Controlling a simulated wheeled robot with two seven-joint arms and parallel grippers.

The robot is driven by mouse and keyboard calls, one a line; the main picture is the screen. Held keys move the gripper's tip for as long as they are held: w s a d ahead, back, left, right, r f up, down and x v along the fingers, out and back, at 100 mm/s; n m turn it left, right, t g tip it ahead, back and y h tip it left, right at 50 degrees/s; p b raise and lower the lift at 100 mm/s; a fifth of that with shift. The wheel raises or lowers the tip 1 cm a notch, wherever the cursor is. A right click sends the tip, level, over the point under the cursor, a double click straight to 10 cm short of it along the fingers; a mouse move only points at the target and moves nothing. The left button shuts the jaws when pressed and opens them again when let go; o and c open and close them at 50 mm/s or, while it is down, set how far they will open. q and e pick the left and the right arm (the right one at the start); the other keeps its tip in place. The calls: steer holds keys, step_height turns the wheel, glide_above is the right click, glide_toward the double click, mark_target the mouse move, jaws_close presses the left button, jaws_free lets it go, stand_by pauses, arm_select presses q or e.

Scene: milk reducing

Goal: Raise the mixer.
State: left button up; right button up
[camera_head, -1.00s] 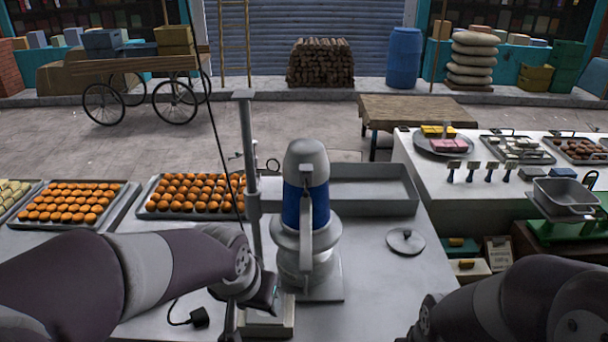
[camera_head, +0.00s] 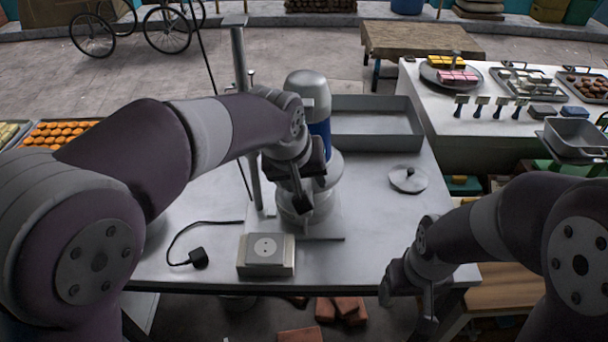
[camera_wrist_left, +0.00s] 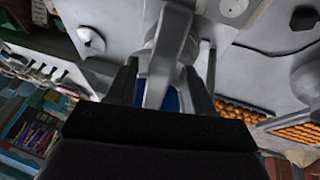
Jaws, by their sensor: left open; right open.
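The mixer (camera_head: 308,88) is silver with a blue band and stands upright near the middle of the white table. My left arm hides its front and left side. My left gripper (camera_head: 305,178) is open in front of the mixer's body. In the left wrist view a grey part of the mixer (camera_wrist_left: 168,50) lies between the spread fingers, with some blue behind it. I cannot tell whether the fingers touch it. My right gripper (camera_head: 425,312) is open and empty at the table's front right edge, apart from the mixer.
A socket box (camera_head: 266,254) and a black plug (camera_head: 198,258) lie at the table's front. A thin post (camera_head: 240,70) stands left of the mixer. A grey tray (camera_head: 375,140) is behind right, and a round lid (camera_head: 408,180) lies right on clear tabletop.

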arm_select(q)
steer(key=shift+s, duration=0.45)
steer(key=shift+w, duration=0.15)
jaws_close()
step_height(320, 180, up, 15)
steer(key=p, duration=0.9)
arm_select(e)
step_height(320, 180, up, 10)
steer(key=shift+s+f, duration=0.25)
steer(key=shift+s, duration=0.05)
arm_select(q)
jaws_free()
steer(key=shift+f, duration=0.1)
steer(key=shift+w, duration=0.1)
arm_select(e)
steer(key=shift+w, duration=0.1)
